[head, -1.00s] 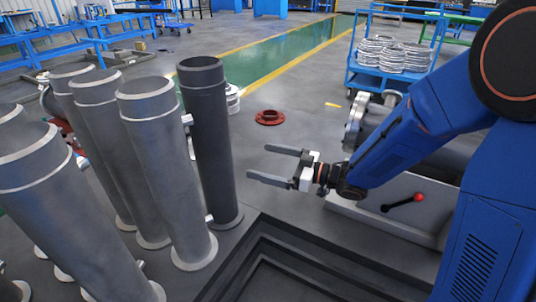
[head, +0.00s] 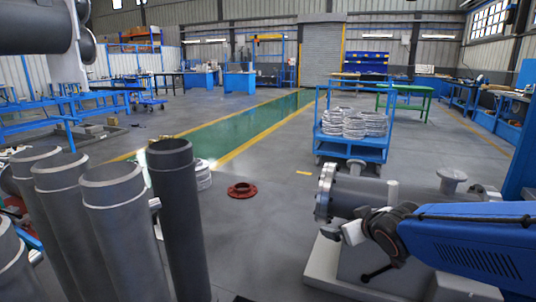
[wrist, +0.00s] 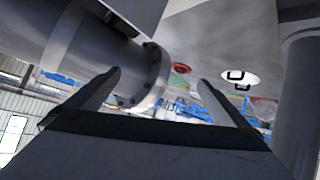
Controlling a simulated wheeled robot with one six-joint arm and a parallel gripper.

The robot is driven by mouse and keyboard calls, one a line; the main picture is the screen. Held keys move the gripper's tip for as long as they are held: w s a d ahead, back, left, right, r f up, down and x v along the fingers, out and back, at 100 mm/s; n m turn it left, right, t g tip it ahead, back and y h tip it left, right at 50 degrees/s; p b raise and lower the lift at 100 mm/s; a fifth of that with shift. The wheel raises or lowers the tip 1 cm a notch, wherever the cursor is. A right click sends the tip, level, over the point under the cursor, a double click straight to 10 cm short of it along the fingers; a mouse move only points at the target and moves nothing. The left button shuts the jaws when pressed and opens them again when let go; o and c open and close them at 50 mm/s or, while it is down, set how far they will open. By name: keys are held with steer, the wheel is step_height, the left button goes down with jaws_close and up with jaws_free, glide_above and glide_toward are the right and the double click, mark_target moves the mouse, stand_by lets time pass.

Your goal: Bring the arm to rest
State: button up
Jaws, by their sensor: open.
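My gripper (wrist: 159,77) is open in the wrist view, with its two fingers apart and nothing between them. The head view does not clearly show its fingers. There my blue arm (head: 470,240) is folded low at the right. Its dark wrist end overlaps the grey flanged shell (head: 350,195). In the wrist view the shell's bolted flange (wrist: 155,75) is close to the left finger; I cannot tell whether they touch.
Several grey tubes (head: 178,215) stand upright at the left. A red flange ring (head: 242,190) lies on the floor. A blue cart (head: 375,153) with stacked metal rings stands behind the shell.

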steer(key=s+d+f+m+g, duration=0.1)
steer(key=s+d+m+g, duration=0.1)
steer(key=s, duration=1.1)
steer(key=s+d+f+m+g+h, duration=0.1)
steer(key=s+d+g, duration=0.3)
steer(key=s, duration=0.9)
steer(key=shift+d+f+m+g, duration=0.15)
steer(key=shift+f+m+g, duration=0.25)
steer(key=shift+f+m, duration=0.3)
